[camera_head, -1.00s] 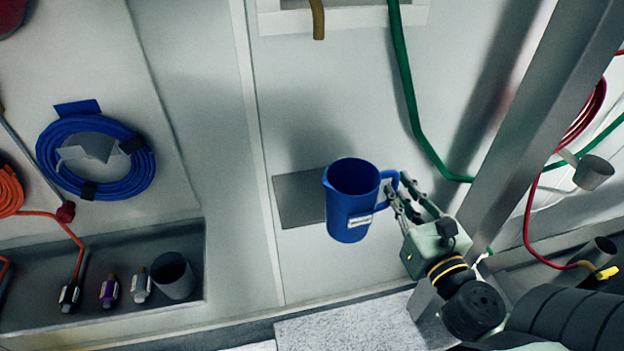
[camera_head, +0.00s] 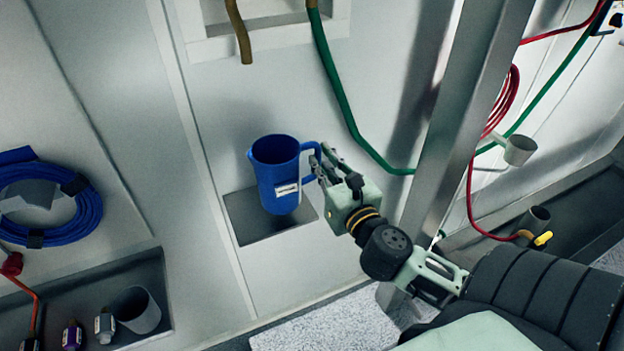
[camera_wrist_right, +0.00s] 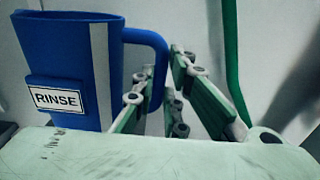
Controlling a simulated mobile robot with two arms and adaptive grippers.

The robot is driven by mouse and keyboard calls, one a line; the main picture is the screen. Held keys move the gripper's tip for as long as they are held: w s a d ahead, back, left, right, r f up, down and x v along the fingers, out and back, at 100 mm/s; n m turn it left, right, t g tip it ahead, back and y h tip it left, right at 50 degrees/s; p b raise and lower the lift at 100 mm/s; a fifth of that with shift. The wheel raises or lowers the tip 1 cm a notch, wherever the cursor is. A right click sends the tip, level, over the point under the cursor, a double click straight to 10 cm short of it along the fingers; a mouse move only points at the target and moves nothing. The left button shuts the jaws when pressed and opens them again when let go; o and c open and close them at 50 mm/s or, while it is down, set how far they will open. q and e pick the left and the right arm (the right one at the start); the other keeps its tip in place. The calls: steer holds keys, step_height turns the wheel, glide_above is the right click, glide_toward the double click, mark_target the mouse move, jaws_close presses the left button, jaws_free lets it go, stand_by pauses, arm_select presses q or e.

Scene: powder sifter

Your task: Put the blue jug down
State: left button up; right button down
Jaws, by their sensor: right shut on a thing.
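The blue jug (camera_head: 277,178) is upright in the head view, with a white label on its front and its handle to the right. In the right wrist view the jug (camera_wrist_right: 68,60) shows a "RINSE" label. My right gripper (camera_head: 322,165) is shut on the jug's handle; its fingers (camera_wrist_right: 160,92) sit on both sides of the handle in the wrist view. The jug appears over a dark grey rectangular patch (camera_head: 243,222) on the pale surface. I cannot tell whether its base touches the patch. My left gripper is not in view.
A green hose (camera_head: 345,105) hangs behind the jug and a brown hose (camera_head: 240,32) hangs above. A metal post (camera_head: 460,130) stands right of the gripper. A grey trough (camera_head: 75,292) holding a grey cup (camera_head: 137,310) is at lower left, below a coiled blue hose (camera_head: 88,215).

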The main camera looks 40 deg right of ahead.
steer(key=f, duration=0.1)
steer(key=w+a+f, duration=0.1)
steer(key=f, duration=0.3)
steer(key=shift+w+a+f+b, duration=0.15)
steer(key=shift+w+b, duration=0.1)
steer(key=shift+b, duration=0.05)
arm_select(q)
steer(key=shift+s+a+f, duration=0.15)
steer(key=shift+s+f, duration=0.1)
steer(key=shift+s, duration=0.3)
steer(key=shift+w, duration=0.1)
arm_select(e)
steer(key=c, duration=2.2)
jaws_free()
steer(key=shift+f, duration=0.15)
steer(key=o, duration=0.4)
steer(key=shift+o, duration=0.2)
steer(key=shift+s, duration=0.1)
